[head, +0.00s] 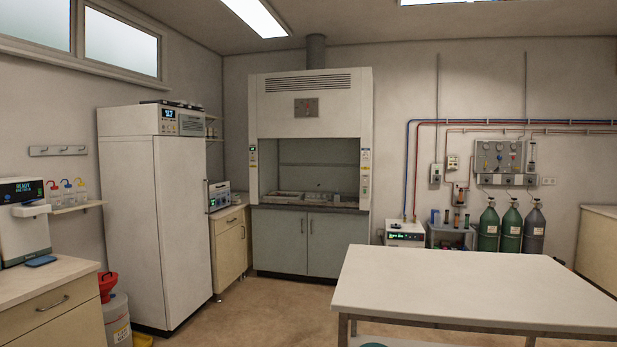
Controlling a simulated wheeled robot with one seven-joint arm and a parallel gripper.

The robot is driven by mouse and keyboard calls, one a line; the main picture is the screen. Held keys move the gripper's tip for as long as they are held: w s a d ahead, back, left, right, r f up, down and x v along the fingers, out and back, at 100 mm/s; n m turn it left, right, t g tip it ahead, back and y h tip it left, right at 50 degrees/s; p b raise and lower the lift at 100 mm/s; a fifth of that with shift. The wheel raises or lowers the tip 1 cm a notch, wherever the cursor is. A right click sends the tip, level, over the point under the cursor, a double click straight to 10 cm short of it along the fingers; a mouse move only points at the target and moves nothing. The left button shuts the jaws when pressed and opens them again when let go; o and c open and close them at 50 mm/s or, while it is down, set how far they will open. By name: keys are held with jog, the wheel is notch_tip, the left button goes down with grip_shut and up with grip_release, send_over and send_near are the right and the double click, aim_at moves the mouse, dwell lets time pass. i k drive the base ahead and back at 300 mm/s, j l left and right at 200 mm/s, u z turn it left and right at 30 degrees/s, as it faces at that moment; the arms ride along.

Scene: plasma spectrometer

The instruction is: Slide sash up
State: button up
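The fume hood (311,105) stands against the back wall, left of centre in the head view. It has a white upper housing with a vent grille, a dark work opening and grey-green lower doors (305,240). A glassy pane, which seems to be the sash (318,152), shows in the upper part of the opening. A thin horizontal line crosses below it; I cannot tell whether that is the sash's lower edge or part of the back wall. Small items sit on the hood's work surface (345,209). My gripper is not in view.
A white table (470,285) fills the right foreground. A tall white cabinet (155,210) and a low cabinet (231,245) stand left of the hood. Brown floor (262,310) is clear before the hood.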

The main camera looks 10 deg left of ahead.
aim_at(265, 201)
jog(key=i+j+u, duration=0.85)
jog(key=i+u, duration=0.15)
jog(key=i, duration=0.15)
jog(key=i+j+u, duration=0.1)
jog(key=i+u, duration=0.5)
jog(key=i, duration=1.3)
jog(key=i+z, duration=0.75)
jog(key=i+j+z, duration=0.1)
jog(key=i+z, duration=0.25)
jog(key=i+l+z, duration=0.1)
jog(key=i+z, duration=0.2)
jog(key=i, duration=0.55)
jog(key=i+j+z, duration=0.1)
jog(key=i+z, duration=0.2)
jog(key=i, duration=2.7)
